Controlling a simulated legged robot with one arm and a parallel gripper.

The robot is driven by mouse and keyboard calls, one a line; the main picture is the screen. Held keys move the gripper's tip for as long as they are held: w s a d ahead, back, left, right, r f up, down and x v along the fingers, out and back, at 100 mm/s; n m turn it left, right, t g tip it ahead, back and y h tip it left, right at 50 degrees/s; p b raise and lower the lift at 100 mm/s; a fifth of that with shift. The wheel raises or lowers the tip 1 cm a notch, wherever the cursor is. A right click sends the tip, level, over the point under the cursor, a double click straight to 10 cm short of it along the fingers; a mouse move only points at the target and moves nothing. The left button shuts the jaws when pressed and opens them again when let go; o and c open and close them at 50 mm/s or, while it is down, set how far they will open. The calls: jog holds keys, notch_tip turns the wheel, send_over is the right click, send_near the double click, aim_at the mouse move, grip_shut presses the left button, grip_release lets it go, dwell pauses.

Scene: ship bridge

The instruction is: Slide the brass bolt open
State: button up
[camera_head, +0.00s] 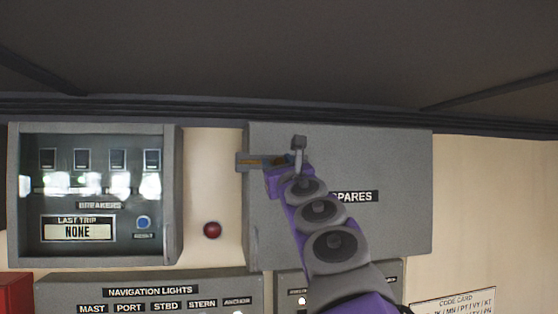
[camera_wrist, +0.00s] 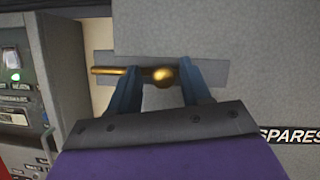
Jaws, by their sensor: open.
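The brass bolt (camera_wrist: 120,71) lies level across a grey plate at the left edge of the grey SPARES locker door (camera_wrist: 240,60). Its round brass knob (camera_wrist: 166,76) sits between the two fingers of my gripper (camera_wrist: 163,74) in the wrist view. The fingers stand apart, one on each side of the knob, and no grip on it shows. In the head view the bolt (camera_head: 262,161) shows beside my gripper (camera_head: 289,160), which partly hides it. The bolt's left end reaches past the locker's left edge.
A glass-fronted breaker box (camera_head: 173,200) stands left of the locker, with a red knob (camera_head: 212,230) on the wall between them. The navigation lights panel (camera_head: 150,280) is below. A code card (camera_head: 455,303) is at lower right. A dark ledge runs above.

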jog(key=shift+a, duration=0.25)
jog(key=shift+d, duration=0.6)
jog(key=c, duration=0.5)
jog(key=shift+a, duration=0.2)
grip_shut()
